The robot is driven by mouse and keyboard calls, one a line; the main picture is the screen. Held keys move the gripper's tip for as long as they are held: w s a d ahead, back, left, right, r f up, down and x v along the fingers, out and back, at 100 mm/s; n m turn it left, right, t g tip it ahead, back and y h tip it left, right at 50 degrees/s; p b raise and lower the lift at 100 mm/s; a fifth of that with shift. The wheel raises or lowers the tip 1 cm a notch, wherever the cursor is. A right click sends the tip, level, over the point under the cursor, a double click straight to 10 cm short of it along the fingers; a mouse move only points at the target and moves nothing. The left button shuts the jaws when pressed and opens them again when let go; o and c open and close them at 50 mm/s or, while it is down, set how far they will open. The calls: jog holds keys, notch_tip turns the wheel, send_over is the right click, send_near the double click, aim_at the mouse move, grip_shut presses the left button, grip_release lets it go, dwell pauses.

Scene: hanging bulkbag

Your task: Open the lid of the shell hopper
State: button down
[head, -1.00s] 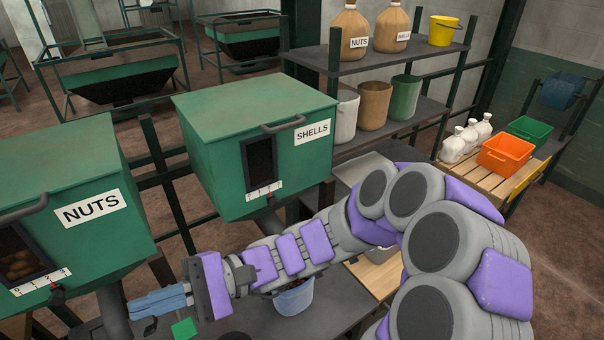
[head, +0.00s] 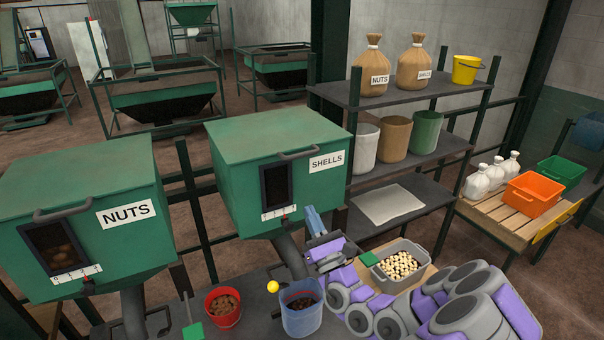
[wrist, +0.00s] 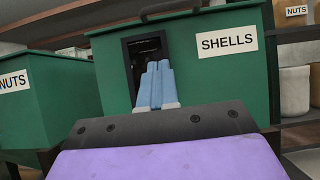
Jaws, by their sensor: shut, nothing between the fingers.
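The shell hopper (head: 232,185) is a green box with a "SHELLS" label (head: 328,162), right of the nuts hopper. Its green lid (head: 280,132) lies flat and closed, with a dark grey handle (head: 299,153) at the front edge. My gripper (head: 312,220) is shut and empty, pointing up in front of the hopper, below the label and handle. In the wrist view the blue fingers (wrist: 155,84) lie together in front of the dark window (wrist: 148,52). The handle (wrist: 165,8) shows at the top edge there.
The nuts hopper (head: 130,237) stands at left. Below are a red bucket (head: 222,308) of nuts, a blue bucket (head: 301,320) and a grey bin (head: 420,265) of pale kernels. Shelves (head: 415,155) with sacks and buckets stand at right. The space above both hoppers is clear.

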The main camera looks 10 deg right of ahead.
jog(key=w+a+r, duration=0.2)
jog(key=w+r, duration=0.5)
jog(key=r, duration=0.1)
jog(key=shift+w+a+r, duration=0.15)
jog(key=shift+r, duration=0.25)
jog(key=shift+d, duration=0.2)
